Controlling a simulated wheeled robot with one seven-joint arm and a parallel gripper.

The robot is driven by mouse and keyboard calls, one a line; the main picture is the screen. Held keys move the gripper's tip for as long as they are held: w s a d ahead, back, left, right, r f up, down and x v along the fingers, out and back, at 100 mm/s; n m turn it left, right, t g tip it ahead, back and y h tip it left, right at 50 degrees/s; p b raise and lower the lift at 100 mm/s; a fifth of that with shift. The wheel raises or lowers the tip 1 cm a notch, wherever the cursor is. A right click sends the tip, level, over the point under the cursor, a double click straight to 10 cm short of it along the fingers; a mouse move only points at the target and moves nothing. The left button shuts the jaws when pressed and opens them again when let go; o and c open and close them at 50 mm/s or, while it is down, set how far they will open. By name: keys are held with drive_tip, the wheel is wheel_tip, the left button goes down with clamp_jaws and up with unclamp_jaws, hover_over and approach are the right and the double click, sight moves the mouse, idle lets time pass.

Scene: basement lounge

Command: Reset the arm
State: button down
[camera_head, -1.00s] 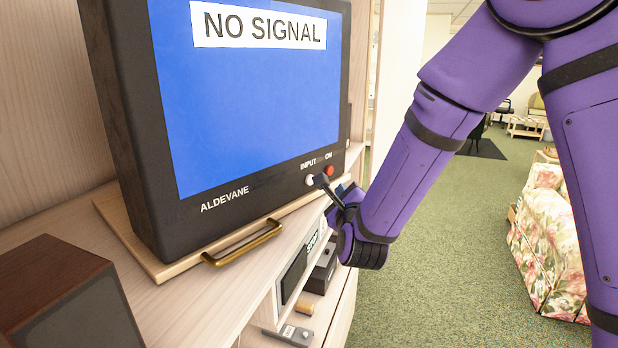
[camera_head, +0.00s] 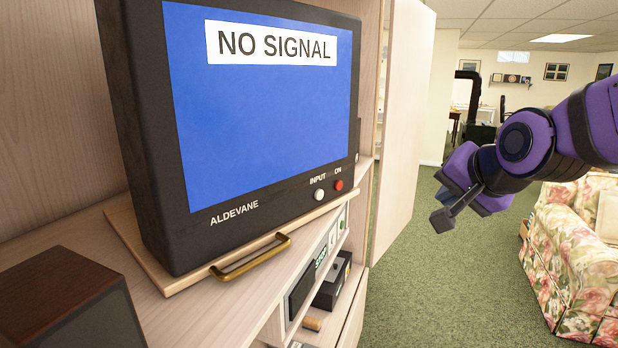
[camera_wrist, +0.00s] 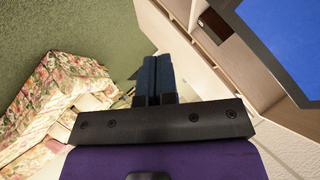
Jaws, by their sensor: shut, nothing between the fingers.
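My gripper (camera_head: 441,219) is at the end of my purple arm, to the right of the television in the head view. It hangs over the green carpet, clear of the cabinet and touching nothing. In the wrist view my gripper (camera_wrist: 157,60) shows two dark fingers side by side, closed together with nothing between them. The television (camera_head: 256,100) shows a blue screen reading "NO SIGNAL". Its white INPUT button (camera_head: 319,194) and red ON button (camera_head: 339,185) are both uncovered.
The wooden cabinet (camera_head: 75,235) fills the left, with a brass handle (camera_head: 250,258) under the television and a dark box (camera_head: 65,300) at front left. A floral sofa (camera_head: 575,260) stands at right. Green carpet (camera_head: 420,290) lies open between cabinet and sofa.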

drive_tip(key=s+d+n+g+h, duration=0.1)
drive_tip(key=s+d+n+g, duration=0.1)
drive_tip(key=s, duration=0.6)
drive_tip(key=s+d+n+g+h, duration=0.1)
drive_tip(key=s+d+n+g, duration=0.1)
drive_tip(key=s+d+n, duration=0.3)
drive_tip(key=s, duration=0.4)
drive_tip(key=shift+s+d+r+g, duration=0.25)
drive_tip(key=shift+g, duration=0.05)
